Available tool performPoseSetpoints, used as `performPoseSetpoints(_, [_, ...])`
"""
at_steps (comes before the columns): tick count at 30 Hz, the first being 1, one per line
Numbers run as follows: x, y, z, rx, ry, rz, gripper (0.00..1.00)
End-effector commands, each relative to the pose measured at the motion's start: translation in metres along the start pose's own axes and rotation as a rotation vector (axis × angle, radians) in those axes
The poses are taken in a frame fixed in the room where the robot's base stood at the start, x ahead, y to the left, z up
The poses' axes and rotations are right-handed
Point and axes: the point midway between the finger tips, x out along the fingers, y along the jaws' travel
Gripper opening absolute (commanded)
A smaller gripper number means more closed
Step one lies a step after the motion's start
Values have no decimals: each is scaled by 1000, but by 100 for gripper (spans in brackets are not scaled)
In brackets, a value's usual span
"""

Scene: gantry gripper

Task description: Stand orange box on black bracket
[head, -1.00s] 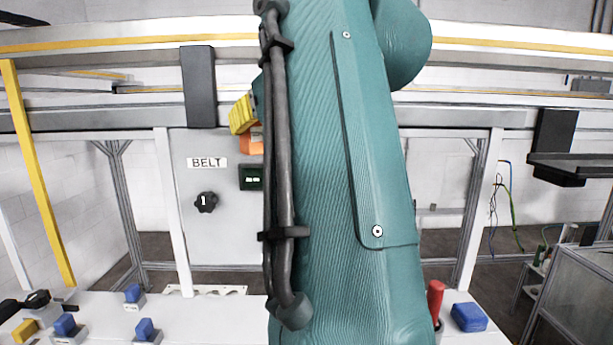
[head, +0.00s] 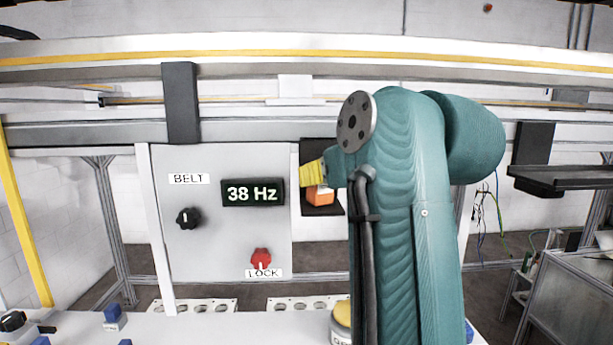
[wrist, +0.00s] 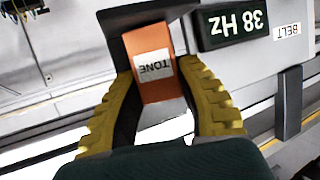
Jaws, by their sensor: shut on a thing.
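The orange box (head: 320,196) is in front of the black bracket (head: 322,152), just right of the display panel in the head view. My gripper (wrist: 156,80) is shut on the box, with a ribbed yellow finger on either side. In the wrist view the box (wrist: 150,55) shows a white label reading TONE, upside down. The bracket (wrist: 120,20) shows there as a dark plate behind the box. I cannot tell whether the box touches the bracket's ledge. My arm hides part of the area right of the box in the head view.
A grey panel left of the bracket holds a 38 Hz display (head: 252,192), a black BELT knob (head: 188,218) and a red LOCK knob (head: 261,259). Several blue items (head: 113,313) stand on the white table below. A dark shelf (head: 565,178) juts out at right.

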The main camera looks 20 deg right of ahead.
Motion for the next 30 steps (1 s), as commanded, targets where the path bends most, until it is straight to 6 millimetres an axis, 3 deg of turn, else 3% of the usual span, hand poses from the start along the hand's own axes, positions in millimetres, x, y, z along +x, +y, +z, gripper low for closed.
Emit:
performPoseSetpoints(11, [1, 0, 5, -1, 4, 0, 0])
performPoseSetpoints(12, [1, 0, 4, -1, 3, 0, 43])
performPoseSetpoints(15, [1, 0, 4, -1, 3, 0, 56])
performPoseSetpoints(25, [-3, 0, 2, -2, 5, 1, 56])
performPoseSetpoints(30, [-34, 0, 6, -4, 8, 4, 56])
